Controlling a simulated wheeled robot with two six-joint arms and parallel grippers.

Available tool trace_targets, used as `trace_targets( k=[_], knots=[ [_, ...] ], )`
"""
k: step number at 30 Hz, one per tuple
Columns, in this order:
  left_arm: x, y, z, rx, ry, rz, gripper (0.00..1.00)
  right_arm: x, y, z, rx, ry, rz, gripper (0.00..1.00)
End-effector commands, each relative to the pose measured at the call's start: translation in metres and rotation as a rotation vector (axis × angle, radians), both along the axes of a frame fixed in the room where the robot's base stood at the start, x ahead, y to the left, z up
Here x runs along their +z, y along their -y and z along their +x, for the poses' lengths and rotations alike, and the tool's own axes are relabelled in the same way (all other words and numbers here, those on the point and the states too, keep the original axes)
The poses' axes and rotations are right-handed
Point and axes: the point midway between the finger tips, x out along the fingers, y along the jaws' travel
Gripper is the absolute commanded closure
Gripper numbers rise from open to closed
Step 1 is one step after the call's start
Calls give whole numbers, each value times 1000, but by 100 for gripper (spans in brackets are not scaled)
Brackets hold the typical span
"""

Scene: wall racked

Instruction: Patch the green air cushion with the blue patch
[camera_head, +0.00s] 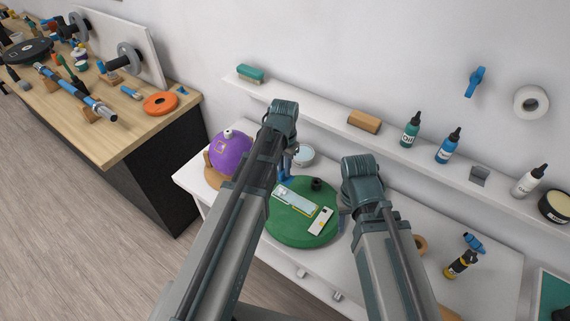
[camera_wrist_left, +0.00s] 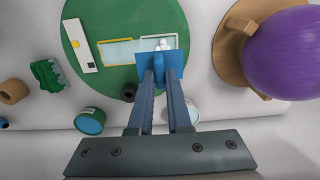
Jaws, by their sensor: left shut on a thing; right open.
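The green air cushion (camera_head: 290,232) is a round disc lying on the white table; it also shows in the wrist view (camera_wrist_left: 110,15). A pale rectangular area (camera_wrist_left: 118,52) with yellow and white outlines is on its top. My left gripper (camera_wrist_left: 160,80) is shut on the blue patch (camera_wrist_left: 172,62), holding it by a raised blue tab. In the wrist view the patch overlaps the cushion's edge and the end of the pale area; I cannot tell whether it touches. My right gripper (camera_head: 343,216) is open at the cushion's right side, partly hidden by its arm.
A purple ball (camera_head: 230,152) on a wooden ring stands left of the cushion. A white strip (camera_wrist_left: 82,45) and a black valve (camera_head: 316,184) are on the cushion. A round tin (camera_head: 304,155) is behind it. A wall shelf (camera_head: 310,112) with bottles runs behind the table.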

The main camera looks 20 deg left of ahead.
Motion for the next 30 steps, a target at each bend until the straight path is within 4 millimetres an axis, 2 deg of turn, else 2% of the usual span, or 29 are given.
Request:
trace_targets(
  k=[11, 30],
  knots=[
    [-14, 0, 0, 0, 0, 0, 100, -14, 0, 0, 3, 0, -1, 50],
    [-73, 0, 0, 0, 0, 0, 100, -73, 0, 0, 6, 0, -1, 50]
  ],
)
